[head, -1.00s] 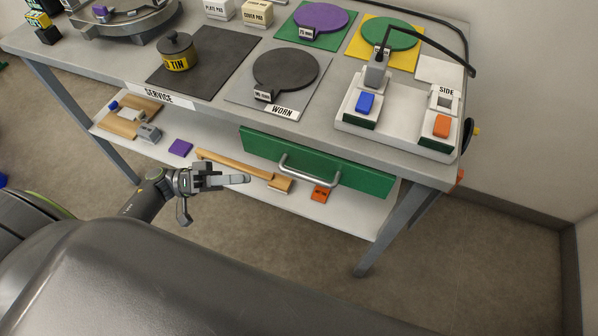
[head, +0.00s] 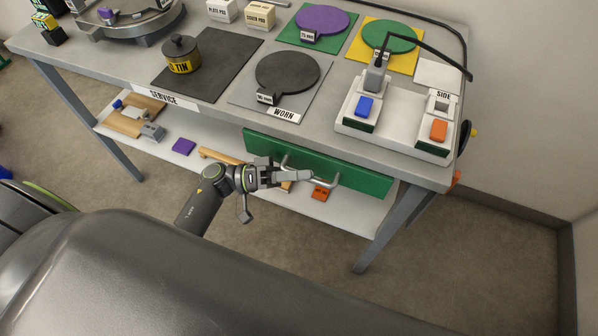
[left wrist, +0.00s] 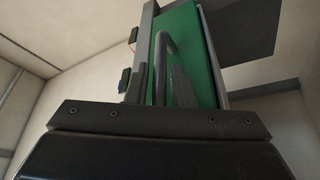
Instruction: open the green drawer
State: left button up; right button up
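The green drawer (head: 365,178) sits under the front edge of the workbench, its front close against the bench. Its silver bar handle (head: 332,183) is partly hidden behind my left gripper (head: 300,175), whose fingers are at the left part of the handle. In the left wrist view the green drawer front (left wrist: 196,50) stands on end, with the handle (left wrist: 161,75) ahead of the gripper, close beside a grey finger. The fingers look apart; I see no clear grip on the handle. My right gripper is not in view.
A lower shelf (head: 345,222) holds an orange block (head: 321,193) and a purple block (head: 184,147). The floor before the drawer is clear.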

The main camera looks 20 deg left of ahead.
pick_arm(q)
grip_shut()
jog(key=shift+s, duration=0.2)
jog(key=s+p, duration=1.1)
jog(key=s, duration=1.1)
jog(key=shift+a, duration=0.4)
jog(key=shift+s, duration=0.1)
